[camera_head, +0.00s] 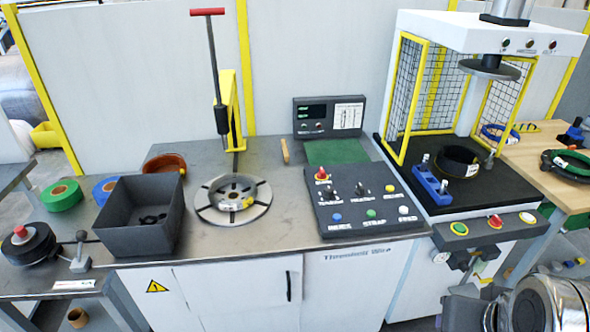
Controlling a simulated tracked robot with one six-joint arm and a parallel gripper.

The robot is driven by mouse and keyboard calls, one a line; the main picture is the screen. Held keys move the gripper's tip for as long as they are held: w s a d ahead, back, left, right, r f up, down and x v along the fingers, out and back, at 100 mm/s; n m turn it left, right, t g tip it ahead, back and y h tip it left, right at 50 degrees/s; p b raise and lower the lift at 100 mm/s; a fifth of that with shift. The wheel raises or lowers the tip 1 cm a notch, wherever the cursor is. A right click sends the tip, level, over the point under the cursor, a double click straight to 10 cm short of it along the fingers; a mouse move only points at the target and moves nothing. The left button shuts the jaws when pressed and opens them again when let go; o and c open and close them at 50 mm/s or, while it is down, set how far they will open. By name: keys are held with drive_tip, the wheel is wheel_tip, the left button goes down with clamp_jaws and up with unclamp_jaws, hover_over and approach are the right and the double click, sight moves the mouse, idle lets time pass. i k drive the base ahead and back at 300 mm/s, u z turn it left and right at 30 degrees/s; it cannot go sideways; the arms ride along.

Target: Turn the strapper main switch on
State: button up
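The strapper's dark sloped control panel (345,219) stands on the bench in the middle. A red emergency button (322,174) is at its upper left. Below it are two black rotary knobs; the left knob (335,193) seems to be the main switch, but its label is too small to read surely. The other knob (361,188) is to its right. I cannot tell which way either knob is set. A metal part of my arm (545,306) shows at the lower right, well away from the panel. My gripper's fingers are not in view.
A round slotted turntable (233,200) and a tall red-handled tool (213,75) stand left of the panel. A grey bin (139,227) is further left. The press (488,32) with yellow mesh guards stands right. A dark display box (328,117) is behind the panel.

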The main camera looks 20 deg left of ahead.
sight(322, 175)
drive_tip(key=u, duration=1.3)
drive_tip(key=i, duration=1)
drive_tip(key=u, duration=0.05)
